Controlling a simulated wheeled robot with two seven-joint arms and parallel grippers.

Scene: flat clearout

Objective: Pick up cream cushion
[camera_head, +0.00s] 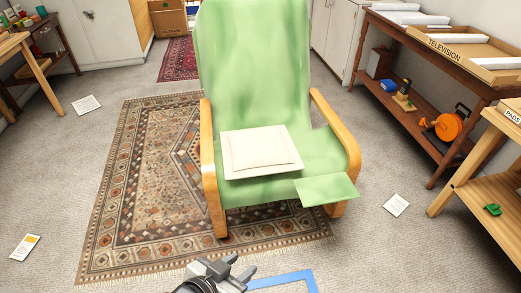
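The cream cushion (262,149) lies flat on the seat of a green armchair (255,70) with wooden armrests. It looks like a square with a raised middle panel. My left gripper (243,264) shows at the bottom edge, in front of the chair and well apart from the cushion. Its two fingers are spread, with nothing visible between them. My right gripper is out of view.
A green flat piece (327,189) rests at the seat's front right. A patterned rug (140,190) lies under the chair. Paper cards (396,205) lie on the carpet. A wooden bench (440,55) stands at right. A blue outline (285,278) marks the floor.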

